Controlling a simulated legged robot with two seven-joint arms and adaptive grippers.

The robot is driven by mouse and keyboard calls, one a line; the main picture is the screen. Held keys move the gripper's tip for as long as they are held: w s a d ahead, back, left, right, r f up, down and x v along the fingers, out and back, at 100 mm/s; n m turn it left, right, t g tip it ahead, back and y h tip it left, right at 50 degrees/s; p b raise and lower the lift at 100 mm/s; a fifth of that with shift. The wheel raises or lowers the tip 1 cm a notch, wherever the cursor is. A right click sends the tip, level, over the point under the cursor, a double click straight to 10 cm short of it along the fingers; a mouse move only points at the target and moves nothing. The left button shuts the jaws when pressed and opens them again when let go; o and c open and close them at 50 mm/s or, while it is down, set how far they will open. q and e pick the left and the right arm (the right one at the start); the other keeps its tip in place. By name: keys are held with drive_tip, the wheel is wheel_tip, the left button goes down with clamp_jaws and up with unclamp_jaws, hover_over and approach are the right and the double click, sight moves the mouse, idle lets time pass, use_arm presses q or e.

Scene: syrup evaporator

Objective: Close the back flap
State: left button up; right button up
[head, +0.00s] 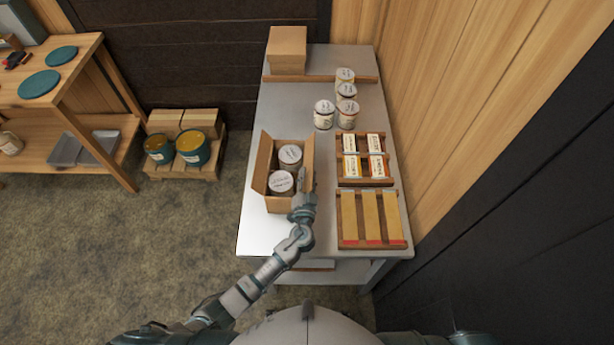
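An open cardboard box (261,168) stands on the grey table, with two labelled cans inside, a far can (290,154) and a near can (281,181). Its left and right side flaps stand raised. At the far edge, the back flap (287,140) seems to stand up, but its angle is hard to tell. My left gripper (302,176) is at the box's right side, by the near can; contact is unclear. Its fingers are too small to tell open from shut. My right gripper is out of view.
Several cans (324,114) stand behind the box. A wooden rack (365,182) of labels and a tray (374,246) of yellow strips lie to its right. Stacked cardboard (287,46) is at the table's (258,225) far end. Bare tabletop lies behind the box.

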use_arm(q)
drive_tip(key=c, duration=0.4)
drive_tip(key=shift+d, duration=0.45)
clamp_jaws()
drive_tip(key=shift+b, duration=0.35)
drive_tip(key=shift+a+n+b, duration=0.15)
drive_tip(key=shift+n+b, duration=0.15)
drive_tip(key=shift+b, duration=0.05)
drive_tip(key=n+b, duration=0.2)
drive_tip(key=b, duration=0.1)
drive_tip(key=shift+a, duration=0.4)
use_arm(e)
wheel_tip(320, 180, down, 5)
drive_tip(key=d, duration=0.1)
use_arm(q)
drive_tip(key=n+b, duration=0.2)
drive_tip(key=a+n+b, duration=0.1)
drive_tip(key=b, duration=0.1)
drive_tip(key=shift+r+n, duration=0.25)
drive_tip(key=shift+n, duration=0.05)
drive_tip(key=shift+a+r+n, duration=0.15)
drive_tip(key=shift+a+n, duration=0.05)
drive_tip(key=shift+n, duration=0.3)
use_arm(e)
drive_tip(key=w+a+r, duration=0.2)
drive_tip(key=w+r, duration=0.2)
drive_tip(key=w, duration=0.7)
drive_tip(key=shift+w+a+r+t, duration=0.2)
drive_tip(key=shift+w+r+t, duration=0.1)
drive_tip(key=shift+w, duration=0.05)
